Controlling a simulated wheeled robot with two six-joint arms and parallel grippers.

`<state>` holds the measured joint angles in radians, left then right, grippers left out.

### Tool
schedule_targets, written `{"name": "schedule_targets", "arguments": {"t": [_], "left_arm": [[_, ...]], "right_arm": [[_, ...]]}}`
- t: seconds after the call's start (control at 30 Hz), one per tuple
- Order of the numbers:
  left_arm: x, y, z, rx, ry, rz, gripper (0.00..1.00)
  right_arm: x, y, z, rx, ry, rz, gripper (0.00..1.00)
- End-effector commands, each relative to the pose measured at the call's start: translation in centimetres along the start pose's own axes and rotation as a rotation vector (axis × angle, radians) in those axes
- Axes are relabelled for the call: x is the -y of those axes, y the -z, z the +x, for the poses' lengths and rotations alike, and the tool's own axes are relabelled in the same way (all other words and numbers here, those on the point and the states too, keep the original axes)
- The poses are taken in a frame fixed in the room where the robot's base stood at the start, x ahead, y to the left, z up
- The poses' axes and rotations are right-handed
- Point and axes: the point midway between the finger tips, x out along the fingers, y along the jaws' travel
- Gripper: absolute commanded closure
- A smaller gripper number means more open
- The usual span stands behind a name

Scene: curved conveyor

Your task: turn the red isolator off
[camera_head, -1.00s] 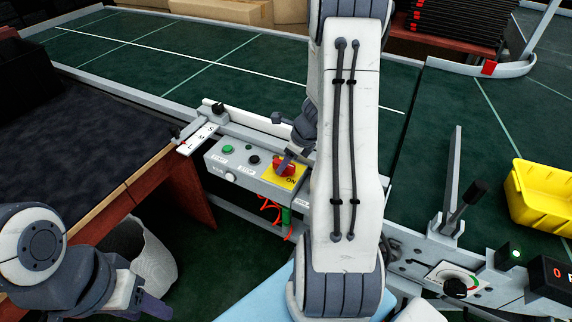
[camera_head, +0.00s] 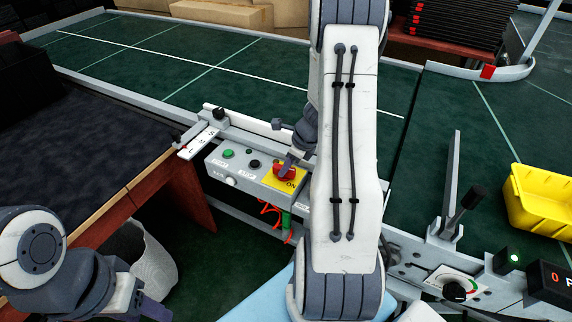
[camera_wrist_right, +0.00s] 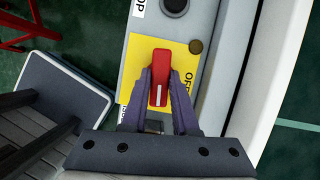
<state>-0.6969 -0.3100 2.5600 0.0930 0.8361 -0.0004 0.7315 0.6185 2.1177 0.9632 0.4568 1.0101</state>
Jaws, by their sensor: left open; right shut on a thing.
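The red isolator handle (camera_head: 285,172) sits on a yellow plate (camera_head: 270,182) at the right part of the grey control panel by the conveyor. "ON" is readable on the plate in the head view. My right gripper (camera_head: 291,164) is shut on the handle. In the right wrist view, the two dark purple fingers (camera_wrist_right: 158,92) lie on either side of the red handle (camera_wrist_right: 160,72), which points up the picture. A partly covered "OF..." label shows right of it. My left gripper (camera_head: 150,304) is open and empty at the lower left, partly out of frame.
The panel (camera_head: 240,172) also carries a green button (camera_head: 228,153) and a black button (camera_head: 254,164). Red cables (camera_head: 268,212) hang below. The dark table (camera_head: 80,140) is at left, a yellow bin (camera_head: 540,200) at right. My right arm covers the panel's right side.

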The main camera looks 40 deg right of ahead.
Motion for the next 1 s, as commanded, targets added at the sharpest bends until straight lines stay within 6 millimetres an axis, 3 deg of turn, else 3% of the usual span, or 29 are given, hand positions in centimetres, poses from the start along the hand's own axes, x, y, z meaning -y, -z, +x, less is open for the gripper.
{"name": "schedule_targets", "arguments": {"t": [0.5,1.0], "left_arm": [[-0.3,0.2,-4.0,0.0,0.0,0.0,0.5],[-0.5,0.3,-6.4,0.0,0.0,0.0,0.5]], "right_arm": [[0.3,-0.2,-0.3,0.001,-0.18,-0.429,1.0],[0.5,-0.4,-0.1,0.001,-0.361,-0.869,1.0]]}}
